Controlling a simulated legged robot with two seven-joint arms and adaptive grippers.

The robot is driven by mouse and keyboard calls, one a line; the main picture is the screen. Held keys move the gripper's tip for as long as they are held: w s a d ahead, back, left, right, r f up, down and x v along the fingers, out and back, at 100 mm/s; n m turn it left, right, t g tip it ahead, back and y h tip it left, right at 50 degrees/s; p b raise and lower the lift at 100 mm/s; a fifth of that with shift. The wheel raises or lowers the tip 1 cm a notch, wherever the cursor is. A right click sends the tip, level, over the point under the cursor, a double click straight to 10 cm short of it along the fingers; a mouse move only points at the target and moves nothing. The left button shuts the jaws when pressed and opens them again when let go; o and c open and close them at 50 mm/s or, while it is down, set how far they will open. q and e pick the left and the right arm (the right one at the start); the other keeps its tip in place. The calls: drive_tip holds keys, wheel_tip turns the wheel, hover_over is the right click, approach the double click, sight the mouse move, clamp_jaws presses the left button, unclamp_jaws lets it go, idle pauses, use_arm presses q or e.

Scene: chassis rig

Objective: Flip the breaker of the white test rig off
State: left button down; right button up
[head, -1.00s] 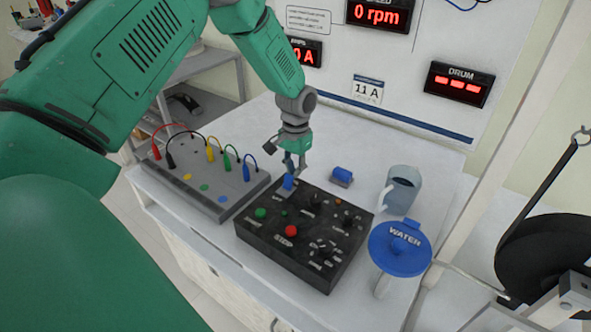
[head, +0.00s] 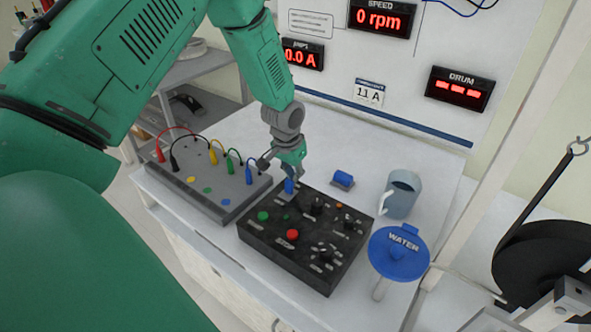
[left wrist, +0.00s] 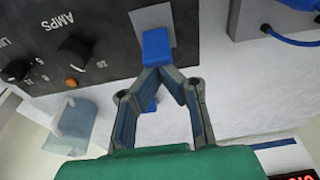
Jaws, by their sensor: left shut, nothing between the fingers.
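The white rig's black control box (head: 304,238) sits on the white bench top. Its blue breaker lever (head: 289,187) stands on a light plate at the box's back left corner. The lever also shows in the left wrist view (left wrist: 156,47). My left gripper (head: 291,176) is shut and empty, with its fingertips right at the lever. In the left wrist view the closed fingertips (left wrist: 160,72) meet at the lever's near end; I cannot tell whether they touch it. My right gripper is not in view.
A grey terminal box (head: 205,185) with coloured plugs and leads stands left of the control box. Displays (head: 380,18) hang behind.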

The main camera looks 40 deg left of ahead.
use_arm(q)
drive_tip(key=shift+s+r, duration=0.1)
drive_tip(key=shift+s, duration=0.15)
drive_tip(key=t, duration=0.1)
drive_tip(key=s+t, duration=0.1)
drive_tip(key=shift+r+t, duration=0.1)
drive_tip(key=shift+t, duration=0.3)
drive_tip(key=shift+p, duration=0.3)
drive_tip(key=shift+r+p, duration=0.7)
drive_tip(key=shift+r, duration=0.15)
drive_tip(key=shift+w, duration=0.1)
